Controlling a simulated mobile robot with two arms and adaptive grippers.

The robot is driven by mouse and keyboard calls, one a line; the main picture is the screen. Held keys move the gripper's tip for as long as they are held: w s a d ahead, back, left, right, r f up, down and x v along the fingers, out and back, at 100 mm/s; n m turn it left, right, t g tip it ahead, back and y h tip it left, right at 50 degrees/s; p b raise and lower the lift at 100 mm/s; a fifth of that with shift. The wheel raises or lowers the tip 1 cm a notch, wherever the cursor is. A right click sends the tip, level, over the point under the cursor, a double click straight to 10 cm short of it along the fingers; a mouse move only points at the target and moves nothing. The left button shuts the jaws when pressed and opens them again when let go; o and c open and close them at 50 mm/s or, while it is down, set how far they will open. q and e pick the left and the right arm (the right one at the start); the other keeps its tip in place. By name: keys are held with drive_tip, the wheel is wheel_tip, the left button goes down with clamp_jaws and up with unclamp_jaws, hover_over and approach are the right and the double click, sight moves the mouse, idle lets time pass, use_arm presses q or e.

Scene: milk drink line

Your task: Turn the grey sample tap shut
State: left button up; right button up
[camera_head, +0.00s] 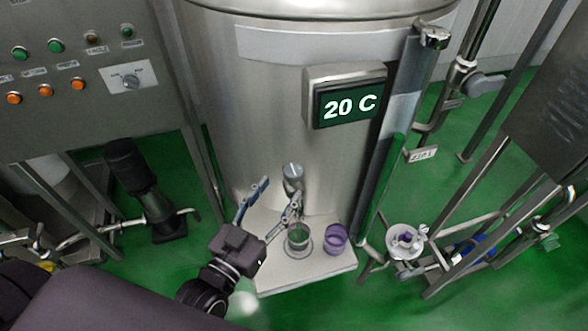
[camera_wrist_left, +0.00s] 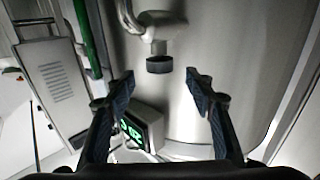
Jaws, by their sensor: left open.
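The grey sample tap (camera_head: 292,172) sticks out low on the front of the steel tank (camera_head: 260,100). In the left wrist view the tap (camera_wrist_left: 160,30) is just beyond my fingertips, with a dark round end (camera_wrist_left: 159,64) toward the gap between them. My left gripper (camera_head: 279,192) is open and empty beside the tap in the head view; its fingers (camera_wrist_left: 162,85) are spread wide. I cannot tell whether they touch the tap, or how its handle is turned. My right gripper is out of view.
A clear glass (camera_head: 299,240) and a purple cup (camera_head: 336,239) stand on the pale shelf (camera_head: 285,275) below the tap. A display (camera_head: 349,104) reads 20 C. A control panel (camera_head: 75,70) is at left; pipework and a steel frame are at right.

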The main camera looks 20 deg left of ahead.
sight(289, 179)
use_arm(q)
drive_tip(key=w+p, duration=0.1)
drive_tip(key=w, duration=0.2)
drive_tip(key=w+d+p, duration=0.1)
drive_tip(key=w, duration=0.2)
drive_tip(key=shift+w+d, duration=0.15)
drive_tip(key=shift+w, duration=0.05)
drive_tip(key=shift+w+d, duration=0.1)
drive_tip(key=shift+w, duration=0.35)
drive_tip(key=c, duration=1.2)
